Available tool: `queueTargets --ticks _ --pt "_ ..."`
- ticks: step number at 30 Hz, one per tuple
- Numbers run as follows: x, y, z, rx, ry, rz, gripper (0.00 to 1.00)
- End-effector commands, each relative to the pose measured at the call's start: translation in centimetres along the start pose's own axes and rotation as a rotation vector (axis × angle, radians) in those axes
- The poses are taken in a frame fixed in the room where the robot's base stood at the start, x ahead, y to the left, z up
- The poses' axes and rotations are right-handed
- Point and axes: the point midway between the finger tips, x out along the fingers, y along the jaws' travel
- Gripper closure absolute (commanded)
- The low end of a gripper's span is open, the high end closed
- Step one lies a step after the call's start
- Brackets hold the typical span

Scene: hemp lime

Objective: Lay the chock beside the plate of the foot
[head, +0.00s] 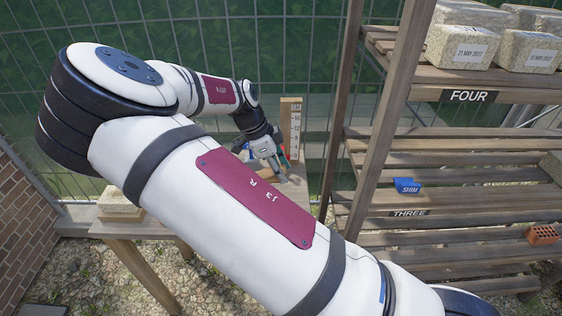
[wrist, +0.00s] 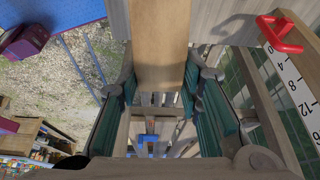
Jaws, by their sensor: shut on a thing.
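My gripper (head: 278,172) is at the far end of my arm, low over the wooden bench top (head: 296,196) in front of the scale board. In the wrist view my gripper (wrist: 158,85) has its two teal-padded fingers on either side of a plain light-brown wooden piece, the chock (wrist: 160,45), and is shut on it. The chock runs up out of the top of that view. In the head view the fingers and the arm mostly hide it. I cannot make out the plate of the foot in either view.
A scale board (head: 291,122) stands upright behind the gripper; a red handle (wrist: 281,32) is beside its scale in the wrist view. A slatted rack (head: 430,150) on the right holds pale blocks (head: 462,47), a blue shim (head: 406,185) and an orange brick (head: 542,235). A mesh fence stands behind.

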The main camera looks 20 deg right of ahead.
Motion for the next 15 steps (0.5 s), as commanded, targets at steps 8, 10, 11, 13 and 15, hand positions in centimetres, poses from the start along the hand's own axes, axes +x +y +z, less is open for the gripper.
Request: queueTargets --ticks 8,10,11,13,15 --pt "0.30 0.43 -0.07 0.051 -0.001 0.020 0.94" --pt "0.30 0.42 -0.06 0.050 -0.001 0.020 0.94" --pt "0.30 0.42 -0.07 0.050 -0.001 0.020 0.94" --pt "0.28 0.43 -0.07 0.049 -0.001 0.020 0.94" --pt "0.23 0.44 -0.09 0.048 0.001 0.019 0.94"
